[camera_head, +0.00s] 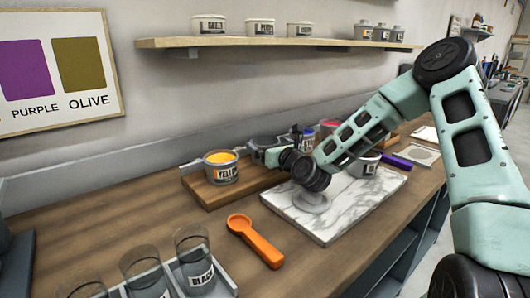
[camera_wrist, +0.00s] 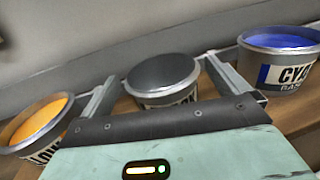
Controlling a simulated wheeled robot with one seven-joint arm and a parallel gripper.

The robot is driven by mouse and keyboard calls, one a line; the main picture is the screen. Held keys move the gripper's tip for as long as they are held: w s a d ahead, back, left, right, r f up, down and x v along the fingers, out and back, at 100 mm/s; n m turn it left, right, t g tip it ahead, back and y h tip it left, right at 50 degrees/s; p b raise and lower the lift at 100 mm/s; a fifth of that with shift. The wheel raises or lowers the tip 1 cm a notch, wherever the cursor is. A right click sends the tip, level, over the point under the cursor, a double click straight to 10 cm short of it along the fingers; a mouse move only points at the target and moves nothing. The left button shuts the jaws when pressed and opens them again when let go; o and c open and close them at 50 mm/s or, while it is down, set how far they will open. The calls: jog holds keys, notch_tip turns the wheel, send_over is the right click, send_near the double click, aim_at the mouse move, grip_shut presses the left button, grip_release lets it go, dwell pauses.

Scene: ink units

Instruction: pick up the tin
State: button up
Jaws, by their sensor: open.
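In the wrist view, a tin with dark grey contents (camera_wrist: 163,78) stands between the two fingers of my gripper (camera_wrist: 160,68). The fingers are apart, one on each side of it, and I cannot tell whether either touches it. Its label is mostly hidden by my gripper body. A yellow tin (camera_wrist: 38,125) is left of the fingers and a blue cyan-labelled tin (camera_wrist: 282,62) is right of them. In the head view, the yellow tin (camera_head: 221,168) sits on a wooden board, and the dark tin (camera_head: 262,143) is partly hidden behind my gripper.
A marble slab (camera_head: 335,222) lies below my arm, with a pale-labelled tin (camera_head: 364,165) on it. An orange scoop (camera_head: 255,241) lies on the bench in front. Clear jars (camera_head: 193,262) stand at the lower left. A red tin (camera_head: 328,126) is behind my arm. A shelf (camera_head: 230,40) hangs above.

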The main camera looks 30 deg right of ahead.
jog(key=shift+w, duration=1.25)
jog(key=c, duration=1.3)
jog(key=shift+c, duration=0.2)
